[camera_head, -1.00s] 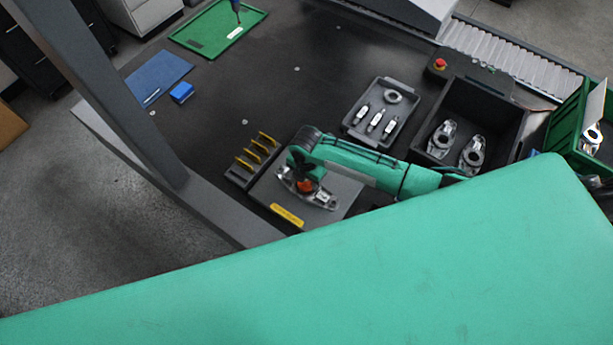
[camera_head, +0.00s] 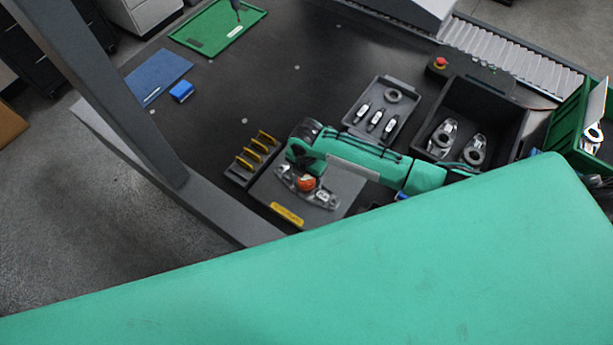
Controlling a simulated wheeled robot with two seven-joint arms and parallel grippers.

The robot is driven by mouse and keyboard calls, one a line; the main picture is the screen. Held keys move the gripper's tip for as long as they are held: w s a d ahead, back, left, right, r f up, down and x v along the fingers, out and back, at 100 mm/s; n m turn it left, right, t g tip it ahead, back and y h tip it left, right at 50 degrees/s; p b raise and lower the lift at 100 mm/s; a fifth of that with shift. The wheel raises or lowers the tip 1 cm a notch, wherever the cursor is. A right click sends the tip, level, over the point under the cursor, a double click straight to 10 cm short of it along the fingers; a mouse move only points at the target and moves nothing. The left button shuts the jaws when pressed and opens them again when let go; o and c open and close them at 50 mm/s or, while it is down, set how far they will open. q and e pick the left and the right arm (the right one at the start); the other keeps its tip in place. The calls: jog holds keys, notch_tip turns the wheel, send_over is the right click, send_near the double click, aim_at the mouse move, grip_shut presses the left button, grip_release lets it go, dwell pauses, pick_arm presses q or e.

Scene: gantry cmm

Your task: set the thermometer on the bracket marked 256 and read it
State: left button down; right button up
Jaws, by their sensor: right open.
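A silver bracket (camera_head: 324,198) lies on a grey plate (camera_head: 346,192) with a yellow label at its front edge. A small white tag shows on the bracket, but its number is too small to read. A round orange-red thing (camera_head: 305,184), possibly the thermometer, sits on the bracket's middle; its reading cannot be made out. My right gripper (camera_head: 300,168) is open just above and behind the orange thing, partly hidden by its own green arm. Two more silver brackets (camera_head: 441,137) (camera_head: 474,151) lie in a black bin (camera_head: 505,118). My left gripper is not in view.
A rack with yellow pieces (camera_head: 258,150) stands left of the plate. A grey tray (camera_head: 385,84) holds a ring and small tagged parts. A green mat (camera_head: 205,32), blue mat (camera_head: 160,75) and blue block (camera_head: 182,92) lie farther off. A gantry beam crosses the left.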

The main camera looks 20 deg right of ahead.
aim_at(306, 180)
notch_tip(306, 180, up, 10)
jog(key=b, duration=0.1)
jog(key=shift+f+b, duration=0.15)
jog(key=shift+b, duration=0.2)
jog(key=shift+f, duration=0.1)
